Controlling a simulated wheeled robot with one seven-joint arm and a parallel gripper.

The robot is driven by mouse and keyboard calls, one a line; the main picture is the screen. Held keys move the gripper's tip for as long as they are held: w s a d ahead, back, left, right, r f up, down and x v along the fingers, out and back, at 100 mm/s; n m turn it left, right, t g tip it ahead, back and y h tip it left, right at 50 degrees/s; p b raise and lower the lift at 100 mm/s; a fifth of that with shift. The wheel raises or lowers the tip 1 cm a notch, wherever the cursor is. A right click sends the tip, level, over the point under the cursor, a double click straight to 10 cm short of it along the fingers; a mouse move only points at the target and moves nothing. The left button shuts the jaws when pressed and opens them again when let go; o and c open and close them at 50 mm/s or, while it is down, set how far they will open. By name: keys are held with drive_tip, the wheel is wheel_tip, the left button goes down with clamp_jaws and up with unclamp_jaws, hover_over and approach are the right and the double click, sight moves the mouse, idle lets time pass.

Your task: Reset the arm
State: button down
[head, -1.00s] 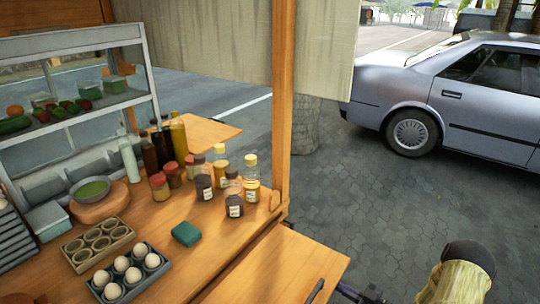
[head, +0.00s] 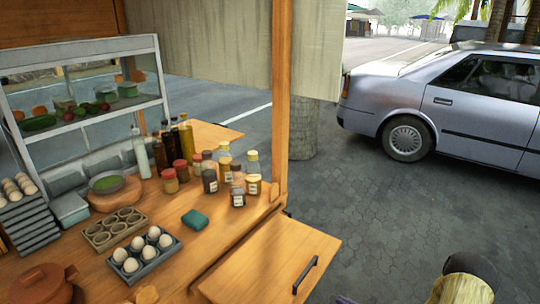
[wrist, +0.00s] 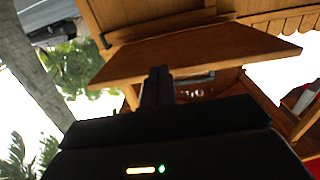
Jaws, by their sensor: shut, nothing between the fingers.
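My gripper (wrist: 157,84) shows in the wrist view as two dark fingers close together in the middle, shut with nothing between them. Beyond the fingertips is a wooden board (wrist: 200,52) of the cart, seen tilted; I cannot tell the exact gap. In the head view only a piece of my arm shows at the bottom right, and the gripper is not clearly visible there.
The wooden counter (head: 165,212) holds an egg tray (head: 145,255), a green sponge (head: 195,219), several bottles and jars, and a glass display case (head: 85,110). A handled wooden panel (head: 268,265) projects at the front. A silver car (head: 450,105) stands beyond open paving (head: 390,205).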

drive_tip(key=w+r+m+g+h+p, duration=0.15)
drive_tip(key=w+r+h+p, duration=0.25)
drive_tip(key=w+r+h, duration=0.4)
drive_tip(key=s+r+m+g+h+p, duration=0.1)
drive_tip(key=s+r+m+h+p, duration=0.2)
drive_tip(key=r, duration=0.7)
drive_tip(key=s+a+r+m+g+h+p, duration=0.1)
drive_tip(key=s+a+r+m+g+p, duration=0.1)
drive_tip(key=s+r, duration=0.4)
drive_tip(key=s+a+r+m+g+h+p, duration=0.2)
drive_tip(key=s+a+r+m+g, duration=0.2)
drive_tip(key=s, duration=1.2)
wheel_tip(320, 180, up, 3)
drive_tip(key=shift+a+r, duration=0.15)
drive_tip(key=shift+a, duration=0.65)
drive_tip(key=shift+w, duration=0.15)
